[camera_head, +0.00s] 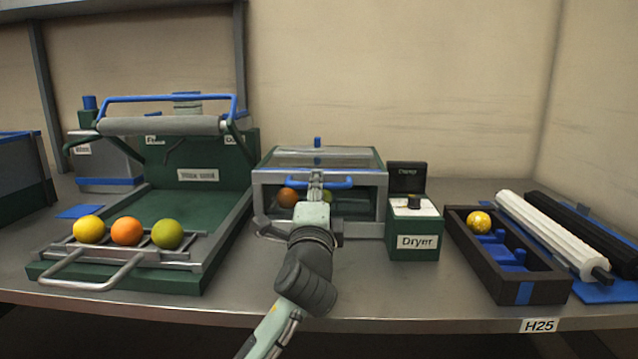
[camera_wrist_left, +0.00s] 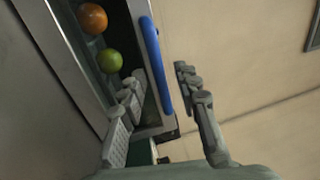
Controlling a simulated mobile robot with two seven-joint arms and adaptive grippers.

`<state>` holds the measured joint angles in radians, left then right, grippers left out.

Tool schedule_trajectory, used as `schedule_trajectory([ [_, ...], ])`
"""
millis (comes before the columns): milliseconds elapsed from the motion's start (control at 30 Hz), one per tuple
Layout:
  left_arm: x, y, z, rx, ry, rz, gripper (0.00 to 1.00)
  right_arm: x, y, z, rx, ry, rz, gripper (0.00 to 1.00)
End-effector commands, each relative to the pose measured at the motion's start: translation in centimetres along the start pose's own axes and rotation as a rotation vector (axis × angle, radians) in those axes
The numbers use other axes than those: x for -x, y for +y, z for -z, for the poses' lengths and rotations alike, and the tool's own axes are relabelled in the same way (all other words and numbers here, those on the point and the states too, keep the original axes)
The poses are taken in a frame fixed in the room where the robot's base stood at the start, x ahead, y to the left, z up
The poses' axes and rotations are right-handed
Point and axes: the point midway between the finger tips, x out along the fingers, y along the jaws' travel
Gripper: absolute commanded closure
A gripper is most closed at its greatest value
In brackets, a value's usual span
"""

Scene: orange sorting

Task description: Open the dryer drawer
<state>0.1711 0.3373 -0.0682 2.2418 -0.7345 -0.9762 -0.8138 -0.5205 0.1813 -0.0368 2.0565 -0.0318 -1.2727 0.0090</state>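The dryer (camera_head: 372,160) is a green and grey box with a clear top. Its drawer has a blue bar handle (camera_head: 342,183) on the front, and the drawer looks shut. An orange fruit (camera_head: 287,197) and a partly hidden green fruit (camera_head: 328,196) sit inside. My left gripper (camera_head: 316,180) is at the middle of the handle. In the left wrist view the gripper (camera_wrist_left: 158,82) is open, with its fingers on either side of the blue handle (camera_wrist_left: 155,60); gaps show, and I cannot tell whether either finger touches it. My right gripper is out of view.
The green Dryer control box (camera_head: 414,228) stands close right of the dryer. Further right is a dark tray (camera_head: 513,292) with a yellow fruit. At left, a green station (camera_head: 115,277) holds three fruits on a wire rack. Bare tabletop lies before the dryer.

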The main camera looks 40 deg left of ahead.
Motion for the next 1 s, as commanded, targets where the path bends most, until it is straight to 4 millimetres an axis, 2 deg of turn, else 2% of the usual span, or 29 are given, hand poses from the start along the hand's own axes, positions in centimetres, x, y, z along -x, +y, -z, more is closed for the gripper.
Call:
schedule_trajectory([
  [167,-1.6,-0.1,0.0,-0.001,0.0,0.001,0.68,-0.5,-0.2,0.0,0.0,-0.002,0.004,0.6],
  [467,-1.9,0.0,0.0,0.0,0.001,0.0,0.68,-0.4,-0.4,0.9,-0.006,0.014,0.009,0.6],
  [733,-1.8,0.0,0.0,0.0,0.001,0.0,1.0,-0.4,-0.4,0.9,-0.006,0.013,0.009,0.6],
  [1000,-1.8,0.1,0.0,0.0,0.001,-0.001,1.0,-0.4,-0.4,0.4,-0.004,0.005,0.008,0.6],
])
